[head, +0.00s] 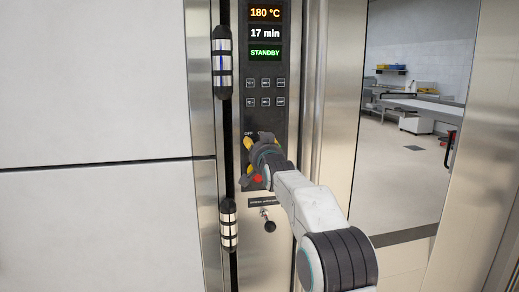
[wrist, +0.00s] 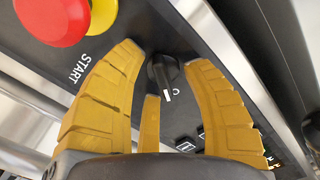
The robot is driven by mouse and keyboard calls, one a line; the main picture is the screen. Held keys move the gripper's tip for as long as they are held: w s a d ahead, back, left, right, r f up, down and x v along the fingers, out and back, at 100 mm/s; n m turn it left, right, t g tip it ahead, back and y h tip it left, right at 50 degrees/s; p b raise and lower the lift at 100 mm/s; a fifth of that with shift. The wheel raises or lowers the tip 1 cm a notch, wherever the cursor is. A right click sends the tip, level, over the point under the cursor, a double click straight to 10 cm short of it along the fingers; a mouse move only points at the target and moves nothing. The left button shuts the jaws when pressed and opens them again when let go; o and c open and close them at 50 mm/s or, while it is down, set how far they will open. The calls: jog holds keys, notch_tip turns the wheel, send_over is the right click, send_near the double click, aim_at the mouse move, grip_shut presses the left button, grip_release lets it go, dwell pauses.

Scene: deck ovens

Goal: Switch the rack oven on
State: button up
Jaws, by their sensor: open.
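The rack oven's dark control panel (head: 266,115) is in the head view, with displays reading 180 °C, 17 min and a green STANDBY (head: 265,52). A black rotary knob (wrist: 164,73) with a white pointer mark shows in the wrist view; the mark points down in that picture. My gripper (head: 257,140), with yellow finger pads, is at the panel below the small keys and hides the knob in the head view. In the wrist view my gripper (wrist: 166,56) is open, one finger on each side of the knob. I cannot tell whether the pads touch it.
A red button on a yellow base (wrist: 52,18) is close to the left finger, near a START label (wrist: 78,68). A small knobbed lever (head: 267,222) is lower on the panel.

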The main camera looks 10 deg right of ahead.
jog(key=shift+s, duration=0.1)
jog(key=s, duration=1.1)
jog(key=shift+s, duration=0.35)
